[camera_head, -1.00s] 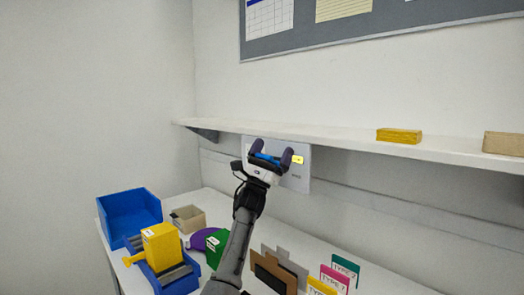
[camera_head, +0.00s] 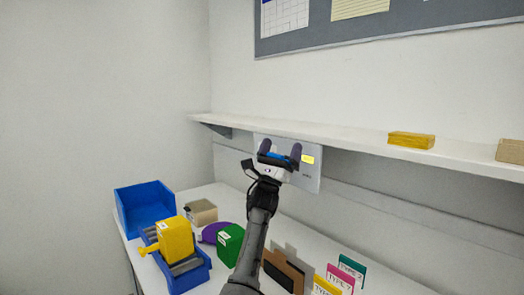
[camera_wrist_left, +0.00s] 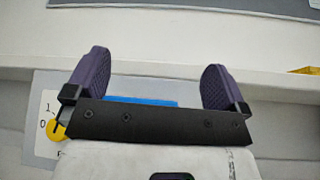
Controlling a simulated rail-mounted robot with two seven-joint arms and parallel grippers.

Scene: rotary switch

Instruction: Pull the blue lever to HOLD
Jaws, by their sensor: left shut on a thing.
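The blue lever (camera_head: 281,155) shows as a blue bar between the fingers of my left gripper (camera_head: 280,153), in front of a light grey wall panel (camera_head: 310,178). In the left wrist view the blue lever (camera_wrist_left: 150,102) is a strip behind the gripper's black bar, between the two dark purple fingers. The panel's lettering is too small or covered to read, so I cannot tell the lever's marked position. My right gripper is not in view.
A yellow part (camera_head: 308,159) sits on the panel right of the gripper. A white shelf (camera_head: 350,138) runs just above, bearing a yellow block (camera_head: 411,139). Below, the table holds a blue bin (camera_head: 128,205), a green box (camera_head: 230,240) and several coloured cards.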

